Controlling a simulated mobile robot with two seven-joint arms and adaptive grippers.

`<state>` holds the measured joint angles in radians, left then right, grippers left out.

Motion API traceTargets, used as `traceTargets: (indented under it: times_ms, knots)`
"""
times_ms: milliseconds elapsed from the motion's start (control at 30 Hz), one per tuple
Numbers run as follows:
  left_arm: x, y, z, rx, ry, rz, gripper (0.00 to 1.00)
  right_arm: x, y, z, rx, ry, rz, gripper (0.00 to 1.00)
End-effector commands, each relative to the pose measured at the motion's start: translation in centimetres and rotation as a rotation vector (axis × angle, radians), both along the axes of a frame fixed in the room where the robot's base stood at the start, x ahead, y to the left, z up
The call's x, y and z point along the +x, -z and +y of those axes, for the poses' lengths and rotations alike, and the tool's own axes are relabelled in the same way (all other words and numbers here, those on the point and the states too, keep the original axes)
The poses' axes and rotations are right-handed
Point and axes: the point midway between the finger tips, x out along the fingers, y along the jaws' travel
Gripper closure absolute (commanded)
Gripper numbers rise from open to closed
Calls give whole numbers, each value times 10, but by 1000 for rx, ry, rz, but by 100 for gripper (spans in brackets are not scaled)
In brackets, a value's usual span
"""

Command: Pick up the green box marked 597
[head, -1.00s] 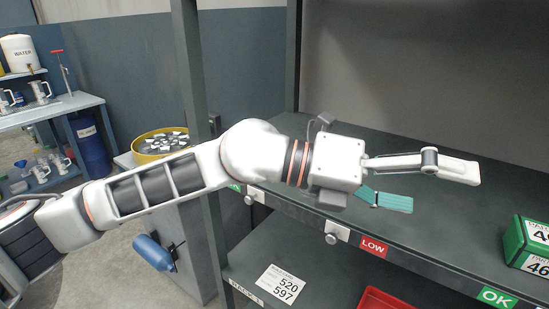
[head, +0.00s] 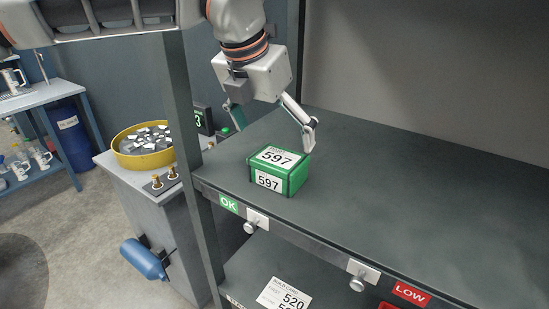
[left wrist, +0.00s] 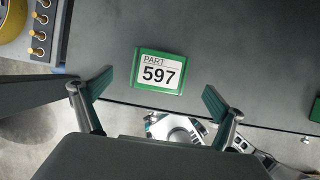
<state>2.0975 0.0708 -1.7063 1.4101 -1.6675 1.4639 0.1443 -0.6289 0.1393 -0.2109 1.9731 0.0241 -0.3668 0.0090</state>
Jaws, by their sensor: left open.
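The green box marked 597 (head: 280,171) stands upright on the upper shelf, near its front left end by the OK label. Its white labels read 597 on the top and on the front. In the left wrist view the box (left wrist: 158,72) lies between and ahead of the two fingers. My left gripper (head: 272,124) is open, pointing down above the box, and holds nothing. Its spread fingers also show in the left wrist view (left wrist: 158,92). The fingers look apart from the box. My right gripper is not seen.
A dark post (head: 187,130) stands at the shelf's left end. Beyond it is a bench with a yellow tub (head: 143,145). Another green object (left wrist: 317,115) shows at the right edge of the left wrist view. The shelf right of the box is clear in the head view.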

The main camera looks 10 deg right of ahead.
Motion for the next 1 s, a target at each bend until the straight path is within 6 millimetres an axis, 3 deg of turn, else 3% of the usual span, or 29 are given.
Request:
traceTargets:
  times_ms: [300, 667, 933, 1000]
  knots:
    - [7, 28, -7, 1, 0, 1, 4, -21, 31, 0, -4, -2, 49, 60]
    - [16, 72, -14, 0, -1, 2, 4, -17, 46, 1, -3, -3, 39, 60]
    - [17, 74, -15, 0, 0, 0, 4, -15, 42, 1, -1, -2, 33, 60]
    - [17, 73, -15, 0, 0, 0, 22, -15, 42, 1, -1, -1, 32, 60]
